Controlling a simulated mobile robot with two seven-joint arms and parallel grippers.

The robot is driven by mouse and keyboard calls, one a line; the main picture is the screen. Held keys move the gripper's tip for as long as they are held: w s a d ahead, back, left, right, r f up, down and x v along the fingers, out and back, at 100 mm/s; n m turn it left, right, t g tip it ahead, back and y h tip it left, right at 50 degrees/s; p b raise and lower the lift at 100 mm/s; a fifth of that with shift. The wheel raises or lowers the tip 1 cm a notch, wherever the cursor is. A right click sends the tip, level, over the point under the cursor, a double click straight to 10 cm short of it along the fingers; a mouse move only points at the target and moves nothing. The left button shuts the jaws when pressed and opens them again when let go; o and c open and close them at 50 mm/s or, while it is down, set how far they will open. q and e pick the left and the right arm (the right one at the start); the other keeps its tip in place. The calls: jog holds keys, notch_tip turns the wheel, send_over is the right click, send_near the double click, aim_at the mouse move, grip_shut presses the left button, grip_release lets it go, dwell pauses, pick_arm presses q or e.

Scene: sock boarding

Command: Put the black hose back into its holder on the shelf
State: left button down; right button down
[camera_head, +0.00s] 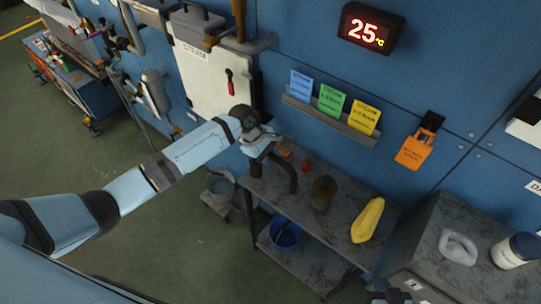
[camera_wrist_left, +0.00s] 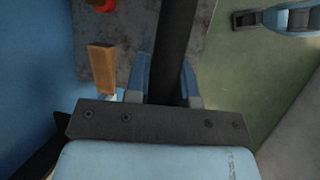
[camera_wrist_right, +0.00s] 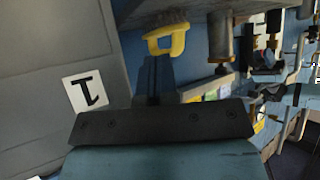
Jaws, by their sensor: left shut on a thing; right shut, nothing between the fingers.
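The black hose (camera_head: 289,172) hangs in a bent shape from my left gripper (camera_head: 264,146), above the left end of the grey shelf (camera_head: 265,186). In the left wrist view the black hose (camera_wrist_left: 174,45) runs between the two blue fingers of my left gripper (camera_wrist_left: 168,80), which is shut on it. A dark brown upright piece (camera_head: 323,190) stands on the shelf to the right of the hose; I cannot tell whether it is the holder. My right gripper (camera_wrist_right: 155,75) is shut and empty in the right wrist view, beside a grey cabinet front.
A wooden-handled tool (camera_wrist_left: 102,70) lies close to my left gripper. A blue bucket (camera_head: 285,234) is on the lower shelf. A grey bucket (camera_head: 220,185) stands left. A card rail (camera_head: 328,119) juts from the wall.

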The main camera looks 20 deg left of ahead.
pick_arm(q)
jog(key=shift+f, duration=0.95)
jog(key=c, duration=0.9)
grip_release()
jog(key=b+v, duration=0.1)
jog(key=v, duration=1.2)
jog(key=shift+a+r+b, duration=0.2)
jog(key=shift+r+b, duration=0.15)
jog(key=shift+b, duration=0.05)
